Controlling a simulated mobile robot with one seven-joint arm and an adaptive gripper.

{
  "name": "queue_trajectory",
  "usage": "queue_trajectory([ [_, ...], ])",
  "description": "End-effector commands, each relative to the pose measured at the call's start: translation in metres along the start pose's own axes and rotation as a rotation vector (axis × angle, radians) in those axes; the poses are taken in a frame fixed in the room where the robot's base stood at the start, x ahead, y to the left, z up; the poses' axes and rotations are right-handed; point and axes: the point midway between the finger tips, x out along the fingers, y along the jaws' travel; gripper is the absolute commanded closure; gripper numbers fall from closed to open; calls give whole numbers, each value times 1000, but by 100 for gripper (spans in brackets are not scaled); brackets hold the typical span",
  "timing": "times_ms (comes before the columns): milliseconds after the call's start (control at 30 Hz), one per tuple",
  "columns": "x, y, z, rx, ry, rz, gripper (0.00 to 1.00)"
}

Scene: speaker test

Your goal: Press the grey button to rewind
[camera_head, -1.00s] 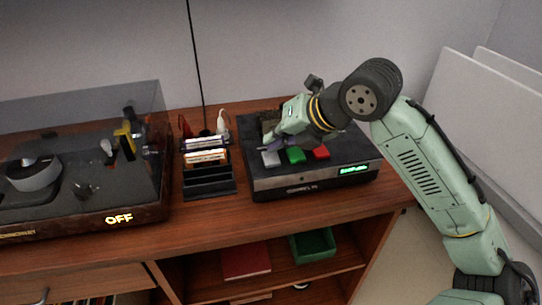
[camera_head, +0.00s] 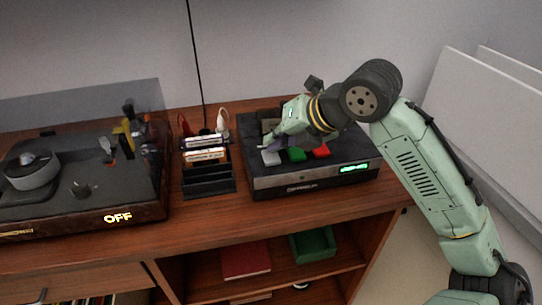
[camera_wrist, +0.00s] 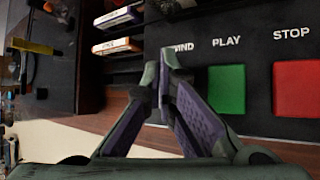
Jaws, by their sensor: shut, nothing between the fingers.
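The grey button (camera_head: 271,158) is the leftmost of three buttons on top of a dark tape player (camera_head: 255,170). Beside it are a green button (camera_head: 296,154) and a red button (camera_head: 320,150). My gripper (camera_head: 264,146) is shut and empty, with its fingertips over the player just behind and above the grey button. I cannot tell whether they touch it. In the wrist view my closed fingers (camera_wrist: 166,62) hide the grey button and part of its label, which ends in "IND". The green button (camera_wrist: 227,89), under "PLAY", and the red button (camera_wrist: 297,88), under "STOP", show clearly.
A rack (camera_head: 208,182) holding cartridges stands left of the player. A turntable (camera_head: 90,190) with a lit "OFF" sign is at the far left. All stand on a wooden cabinet (camera_head: 220,216) with shelves below. The player's display (camera_head: 354,167) glows green.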

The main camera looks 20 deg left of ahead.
Motion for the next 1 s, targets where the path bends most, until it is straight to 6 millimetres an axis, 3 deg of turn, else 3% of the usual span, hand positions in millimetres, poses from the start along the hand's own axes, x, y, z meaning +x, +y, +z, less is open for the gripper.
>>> queue_trajectory([
  [1000,7,-5,-5,0,1,0,100],
])
